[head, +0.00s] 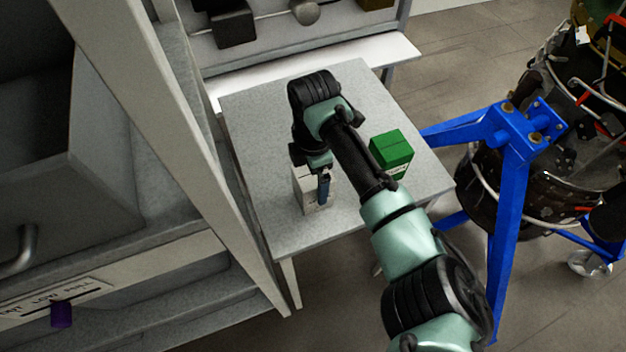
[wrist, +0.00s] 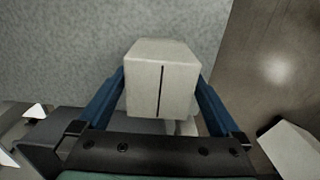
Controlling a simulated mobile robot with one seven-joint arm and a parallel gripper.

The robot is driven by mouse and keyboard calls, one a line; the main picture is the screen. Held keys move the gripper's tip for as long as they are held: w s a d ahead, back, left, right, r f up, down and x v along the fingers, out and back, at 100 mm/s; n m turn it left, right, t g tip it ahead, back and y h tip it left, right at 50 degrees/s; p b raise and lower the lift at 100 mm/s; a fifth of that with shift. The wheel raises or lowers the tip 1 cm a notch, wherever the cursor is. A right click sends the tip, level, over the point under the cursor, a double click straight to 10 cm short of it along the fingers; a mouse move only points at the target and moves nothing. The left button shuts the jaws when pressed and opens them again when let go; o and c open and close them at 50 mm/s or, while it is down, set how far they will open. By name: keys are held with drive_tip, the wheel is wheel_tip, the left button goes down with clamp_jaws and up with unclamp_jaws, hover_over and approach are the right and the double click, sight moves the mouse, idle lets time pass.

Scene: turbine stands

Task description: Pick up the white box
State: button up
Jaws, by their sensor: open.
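The white box (head: 310,197) stands on the grey table (head: 260,110), near its front left part, partly hidden behind my gripper in the head view. In the wrist view the white box (wrist: 161,75) shows its top with a dark line along it. My gripper (head: 324,180) is above and around the box, pointing down. In the wrist view its two blue fingers (wrist: 162,85) are open, one on each side of the box. I cannot tell whether they touch it.
A green box (head: 391,150) stands on the table right of my arm. A blue stand (head: 512,150) with machinery is at the right. Grey shelving (head: 185,120) runs along the left, and a shelf unit with dark objects (head: 234,25) is behind.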

drive_tip(key=shift+f, duration=0.85)
clamp_jaws()
